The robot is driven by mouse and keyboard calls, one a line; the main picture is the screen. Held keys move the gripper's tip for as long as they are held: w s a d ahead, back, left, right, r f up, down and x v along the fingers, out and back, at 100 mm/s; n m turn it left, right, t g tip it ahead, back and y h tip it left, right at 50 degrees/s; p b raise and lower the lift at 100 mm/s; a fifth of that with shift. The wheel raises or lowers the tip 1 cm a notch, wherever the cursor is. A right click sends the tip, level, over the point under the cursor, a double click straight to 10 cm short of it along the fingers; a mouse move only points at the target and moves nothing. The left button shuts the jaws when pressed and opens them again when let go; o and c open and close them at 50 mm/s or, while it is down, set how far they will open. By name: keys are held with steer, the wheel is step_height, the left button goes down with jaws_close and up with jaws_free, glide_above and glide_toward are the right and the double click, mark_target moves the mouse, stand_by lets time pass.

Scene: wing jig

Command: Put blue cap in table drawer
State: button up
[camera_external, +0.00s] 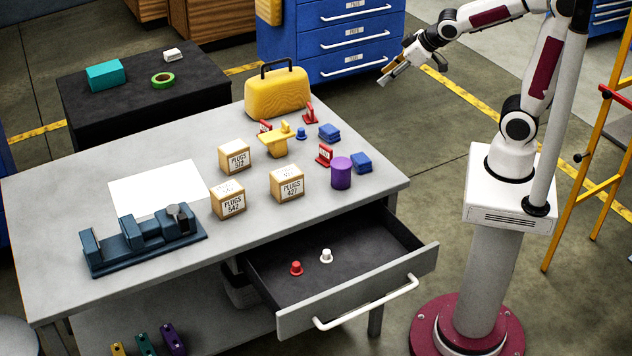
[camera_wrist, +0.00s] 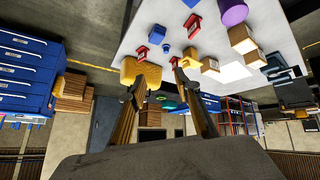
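The small blue cap (camera_external: 301,133) stands on the grey table (camera_external: 80,210), just right of a yellow piece (camera_external: 274,140) and left of blue blocks. It appears as a small blue shape in the wrist view (camera_wrist: 166,48). The table drawer (camera_external: 355,293) is pulled open; a red cap (camera_external: 296,268) and a white cap (camera_external: 326,256) stand inside. My gripper (camera_external: 384,80) is in the air beyond the table's far right corner, well away from the blue cap. In the wrist view its two fingers (camera_wrist: 157,75) are apart with nothing held between them.
A yellow case (camera_external: 278,95) stands at the table's back. Red pieces (camera_external: 325,155), blue blocks (camera_external: 361,162), a purple cylinder (camera_external: 341,173) and wooden PLUGS boxes (camera_external: 287,184) surround the cap's area. A dark blue jig (camera_external: 143,245) and white sheet (camera_external: 157,188) lie left.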

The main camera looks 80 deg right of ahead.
steer(key=s+a+g+y, duration=0.1)
steer(key=s+a, duration=0.2)
steer(key=s, duration=0.6)
steer(key=s+a+r+g, duration=0.1)
steer(key=s+a, duration=0.2)
steer(key=s, duration=0.6)
steer(key=shift+s+a+y, duration=0.15)
steer(key=shift+a+y, duration=0.15)
steer(key=shift+y, duration=0.1)
steer(key=shift+o, duration=0.4)
steer(key=shift+r, duration=0.1)
steer(key=w+a+t+y, duration=0.1)
steer(key=w+a, duration=0.2)
steer(key=w, duration=1.1)
steer(key=m+t+h, duration=0.2)
steer(key=m+h, duration=0.2)
glide_above(301, 133)
steer(key=s+a, duration=0.2)
steer(key=s, duration=0.3)
steer(key=f, duration=2.1)
steer(key=shift+s+d+f, duration=0.2)
steer(key=shift+d+f, duration=0.05)
steer(key=shift+f, duration=0.1)
steer(key=shift+w+d+f+h, duration=0.1)
steer(key=shift+d+f+h, duration=0.25)
steer(key=shift+f, duration=0.25)
steer(key=shift+w+d+f, duration=0.1)
